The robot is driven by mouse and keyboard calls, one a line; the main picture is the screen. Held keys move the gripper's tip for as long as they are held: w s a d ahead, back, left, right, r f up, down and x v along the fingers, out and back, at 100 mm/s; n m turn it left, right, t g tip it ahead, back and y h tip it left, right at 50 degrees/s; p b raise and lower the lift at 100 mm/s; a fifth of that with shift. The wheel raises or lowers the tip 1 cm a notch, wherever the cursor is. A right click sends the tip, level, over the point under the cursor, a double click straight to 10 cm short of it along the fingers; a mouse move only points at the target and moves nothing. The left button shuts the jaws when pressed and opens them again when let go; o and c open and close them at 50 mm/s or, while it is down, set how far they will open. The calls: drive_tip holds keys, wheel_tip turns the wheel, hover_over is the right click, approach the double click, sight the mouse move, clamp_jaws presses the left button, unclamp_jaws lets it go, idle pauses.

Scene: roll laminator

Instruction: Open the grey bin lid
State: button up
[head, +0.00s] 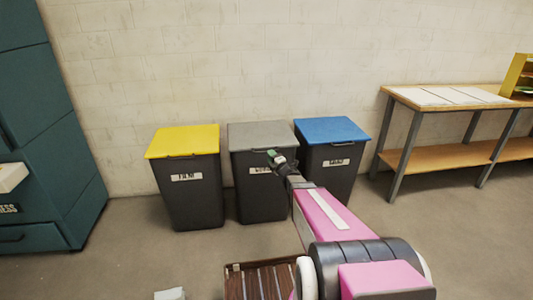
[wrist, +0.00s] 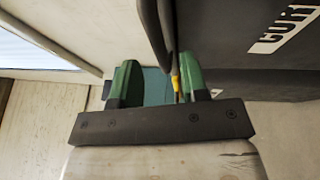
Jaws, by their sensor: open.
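The grey lid (head: 256,134) lies flat and closed on the middle dark bin (head: 250,190). My gripper (head: 277,157) is at the front edge of this lid, near its right half, and partly hides the bin's label. In the wrist view, the green fingertips of my gripper (wrist: 160,84) are apart. A dark curved bar (wrist: 160,30), which looks like the lid's handle, reaches down toward the gap between them, nearer the right finger. I cannot tell whether it touches a finger. The dark bin front with white lettering (wrist: 285,30) is at the upper right.
A yellow-lidded bin (head: 183,140) stands left and a blue-lidded bin (head: 331,129) close on the right. A workbench (head: 440,97) is farther right, teal cabinets (head: 50,130) are at left. A slatted wooden item (head: 258,283) lies on the floor in front.

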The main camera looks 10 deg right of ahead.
drive_tip(key=x, duration=0.4)
drive_tip(key=shift+w+a, duration=0.15)
drive_tip(key=shift+w, duration=0.2)
